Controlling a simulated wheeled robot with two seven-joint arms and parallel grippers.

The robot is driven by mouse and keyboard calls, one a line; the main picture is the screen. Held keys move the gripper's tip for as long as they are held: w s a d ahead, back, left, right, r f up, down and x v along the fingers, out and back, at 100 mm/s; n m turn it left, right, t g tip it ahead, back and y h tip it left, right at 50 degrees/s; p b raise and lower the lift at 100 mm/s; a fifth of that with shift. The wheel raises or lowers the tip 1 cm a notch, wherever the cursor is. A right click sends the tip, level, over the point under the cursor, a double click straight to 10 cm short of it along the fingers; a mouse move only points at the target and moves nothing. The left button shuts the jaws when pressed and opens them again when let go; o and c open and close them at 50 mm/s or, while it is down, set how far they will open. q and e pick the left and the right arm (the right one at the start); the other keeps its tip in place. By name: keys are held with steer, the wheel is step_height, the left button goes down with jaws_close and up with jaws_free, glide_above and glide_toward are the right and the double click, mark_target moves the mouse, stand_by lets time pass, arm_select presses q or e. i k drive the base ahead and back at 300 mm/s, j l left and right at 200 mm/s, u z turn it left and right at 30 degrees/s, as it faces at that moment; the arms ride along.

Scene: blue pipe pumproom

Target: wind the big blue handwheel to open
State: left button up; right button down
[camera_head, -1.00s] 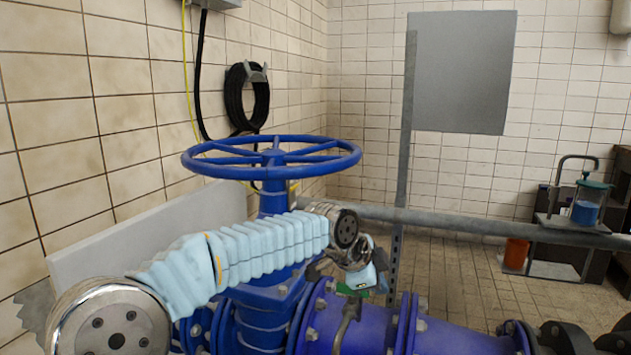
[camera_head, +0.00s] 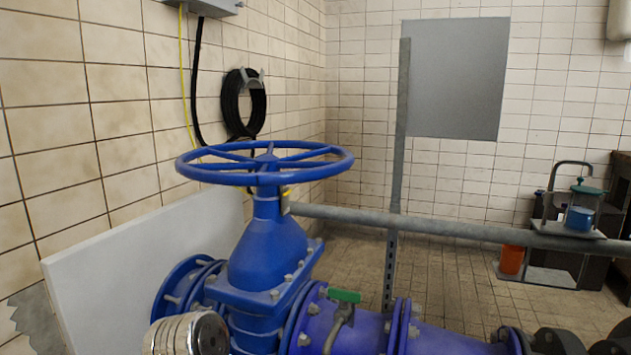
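The big blue handwheel (camera_head: 268,178) lies level on top of the blue valve body (camera_head: 268,250), left of the middle of the head view. Its rim, spokes and hub all show, and nothing touches it. Neither gripper is in view.
A blue pipe (camera_head: 450,338) with a green-handled small valve (camera_head: 344,296) runs right from the valve. A grey rail (camera_head: 450,228) crosses behind it, joined to an upright post (camera_head: 398,150). A white panel (camera_head: 130,270) leans at the left. Space above the wheel is clear.

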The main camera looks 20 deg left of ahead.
mark_target(267, 167)
steer(key=i+u, duration=0.15)
steer(key=u, duration=0.2)
steer(key=i+l+u, duration=0.1)
steer(key=u, duration=0.3)
steer(key=i+l+u, duration=0.1)
steer(key=u, duration=0.25)
